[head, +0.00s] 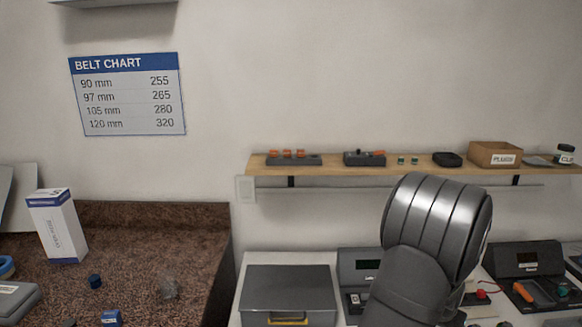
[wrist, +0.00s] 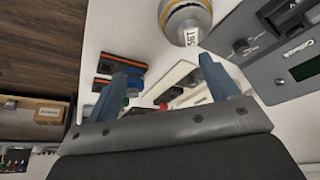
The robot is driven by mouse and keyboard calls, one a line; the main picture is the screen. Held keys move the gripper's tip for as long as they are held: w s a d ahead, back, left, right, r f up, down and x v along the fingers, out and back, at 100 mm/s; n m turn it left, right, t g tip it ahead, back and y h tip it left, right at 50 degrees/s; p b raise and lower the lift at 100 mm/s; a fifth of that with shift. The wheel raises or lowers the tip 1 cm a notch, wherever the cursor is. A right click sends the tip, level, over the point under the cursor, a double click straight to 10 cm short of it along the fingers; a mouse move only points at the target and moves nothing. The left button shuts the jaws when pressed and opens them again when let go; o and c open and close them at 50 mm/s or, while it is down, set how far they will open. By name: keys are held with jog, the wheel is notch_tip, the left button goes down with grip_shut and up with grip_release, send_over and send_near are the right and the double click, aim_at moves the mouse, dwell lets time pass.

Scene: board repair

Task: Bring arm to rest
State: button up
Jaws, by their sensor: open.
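My arm (head: 437,235) rises at the lower right of the head view, its dark grey link in front of the white bench. The gripper itself is out of sight there. In the wrist view my gripper (wrist: 165,90) shows two blue fingers spread wide apart, with nothing held between them. Beyond and between the fingers lie small items on the white bench top, including a red-tipped part and dark trays with orange edges (wrist: 105,85).
A grey case (head: 288,290) and instrument panels (head: 525,260) stand on the white bench. A wall shelf (head: 320,168) holds small parts and a PLUGS box (head: 495,155). A brown counter (head: 150,230) at left carries a white carton (head: 57,227). The wrist view shows a silver cylinder (wrist: 185,18) near the fingers.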

jog(key=s+d+r, duration=0.3)
jog(key=s+r, duration=0.2)
jog(key=s, duration=0.1)
notch_tip(320, 180, up, 13)
jog(key=w+a+n+y, duration=0.1)
jog(key=w+a+n, duration=0.2)
jog(key=w+a, duration=0.8)
jog(key=shift+a+n+t, duration=0.4)
jog(key=shift+o, duration=0.2)
jog(key=shift+w, duration=0.1)
jog(key=o, duration=0.4)
